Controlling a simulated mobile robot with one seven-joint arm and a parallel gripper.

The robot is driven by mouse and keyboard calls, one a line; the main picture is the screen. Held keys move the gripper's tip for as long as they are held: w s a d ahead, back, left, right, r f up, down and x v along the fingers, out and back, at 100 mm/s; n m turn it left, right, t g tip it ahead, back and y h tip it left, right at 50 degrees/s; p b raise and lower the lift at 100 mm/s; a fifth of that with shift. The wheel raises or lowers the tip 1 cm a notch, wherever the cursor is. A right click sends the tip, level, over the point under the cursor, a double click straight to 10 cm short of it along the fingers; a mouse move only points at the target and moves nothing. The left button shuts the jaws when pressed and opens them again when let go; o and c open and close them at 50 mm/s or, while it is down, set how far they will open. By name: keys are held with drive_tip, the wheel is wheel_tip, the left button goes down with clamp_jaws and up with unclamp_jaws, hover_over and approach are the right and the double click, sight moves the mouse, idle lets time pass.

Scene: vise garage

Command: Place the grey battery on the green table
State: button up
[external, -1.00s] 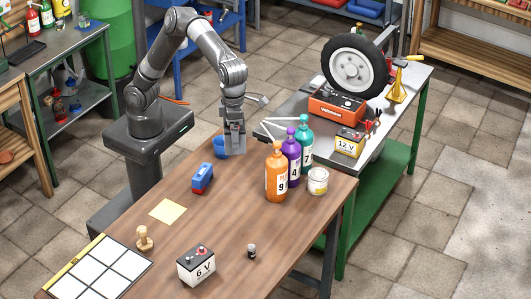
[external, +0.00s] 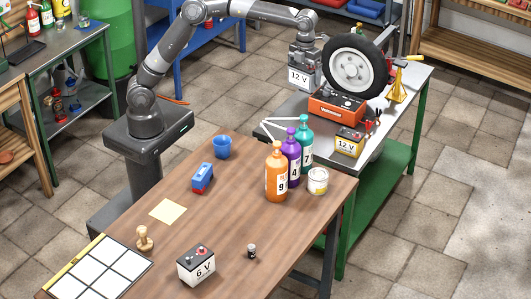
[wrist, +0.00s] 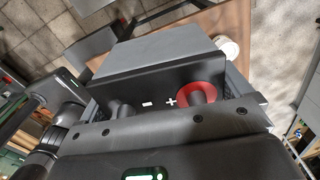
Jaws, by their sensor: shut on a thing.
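The grey battery (external: 301,77), with a white "12 V" label, is in the air near the left back edge of the green table (external: 418,82), which has a grey top and green legs. My gripper (external: 303,60) is shut on the battery from above. In the wrist view the battery (wrist: 160,58) shows a grey face, a black strip with minus and plus marks, and a red ring around one terminal. The battery looks apart from the table top; its exact height is hard to tell.
Bottles (external: 277,172) stand on the brown table (external: 225,225).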

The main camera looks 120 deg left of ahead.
drive_tip(key=s+a+n, duration=0.1)
drive_tip(key=s+a, duration=0.2)
drive_tip(key=a, duration=0.3)
wheel_tip(320, 180, down, 26)
drive_tip(key=r, duration=0.1)
drive_tip(key=shift+s+a+f, duration=0.15)
drive_tip(key=shift+a+f, duration=2.75)
drive_tip(key=shift+a, duration=0.25)
drive_tip(key=shift+s+a+f, duration=0.1)
drive_tip(key=shift+a+f, duration=2.75)
drive_tip(key=shift+a, duration=0.25)
drive_tip(key=shift+f, duration=0.1)
drive_tip(key=o, duration=1.3)
drive_tip(key=shift+f, duration=0.15)
drive_tip(key=shift+o, duration=0.4)
